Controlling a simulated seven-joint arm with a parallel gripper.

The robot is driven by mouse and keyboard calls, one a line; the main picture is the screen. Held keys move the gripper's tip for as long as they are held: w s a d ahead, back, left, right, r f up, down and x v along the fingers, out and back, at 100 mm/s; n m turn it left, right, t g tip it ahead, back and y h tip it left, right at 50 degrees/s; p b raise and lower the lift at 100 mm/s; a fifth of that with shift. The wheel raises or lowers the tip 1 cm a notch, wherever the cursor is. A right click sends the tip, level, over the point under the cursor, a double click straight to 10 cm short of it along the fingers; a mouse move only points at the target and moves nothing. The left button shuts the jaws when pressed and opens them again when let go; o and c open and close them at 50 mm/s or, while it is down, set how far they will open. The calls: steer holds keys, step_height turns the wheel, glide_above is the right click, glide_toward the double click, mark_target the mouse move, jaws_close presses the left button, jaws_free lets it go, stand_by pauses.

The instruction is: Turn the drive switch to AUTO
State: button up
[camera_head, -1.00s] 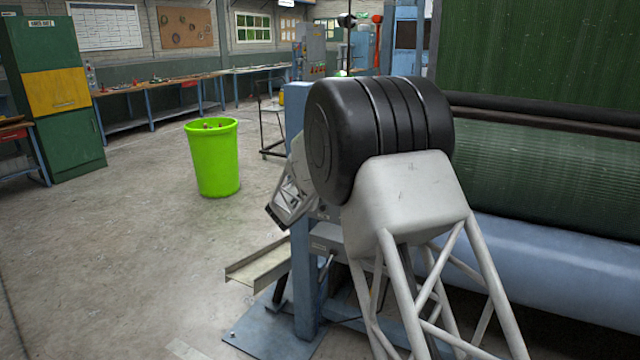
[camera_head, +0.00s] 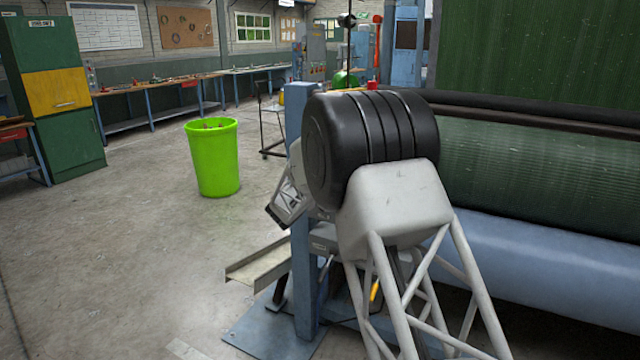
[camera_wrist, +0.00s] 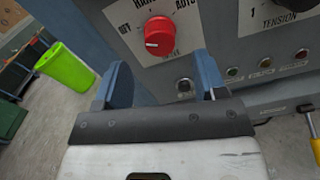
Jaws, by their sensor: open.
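The drive switch (camera_wrist: 160,35) is a round red knob on a pale plate in the wrist view. OFF shows at the plate's left and AUTO at its upper right; the label between them is cut by the top edge. A small white mark shows on the knob's lower left, but I cannot tell surely which position it marks. My gripper (camera_wrist: 160,78) is open and empty, its two blue fingers below the knob, one to each side, apparently not touching it. In the head view my arm hides the switch and the fingers.
A TENSION dial (camera_wrist: 285,5) and several small indicator lights sit right of the switch. A yellow handle (camera_wrist: 315,150) shows at the lower right. A green bin (camera_head: 213,158) stands on open floor at left. A large green turf roll (camera_head: 540,170) fills the right.

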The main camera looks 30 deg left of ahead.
steer(key=shift+w, duration=2.75)
steer(key=c, duration=0.9)
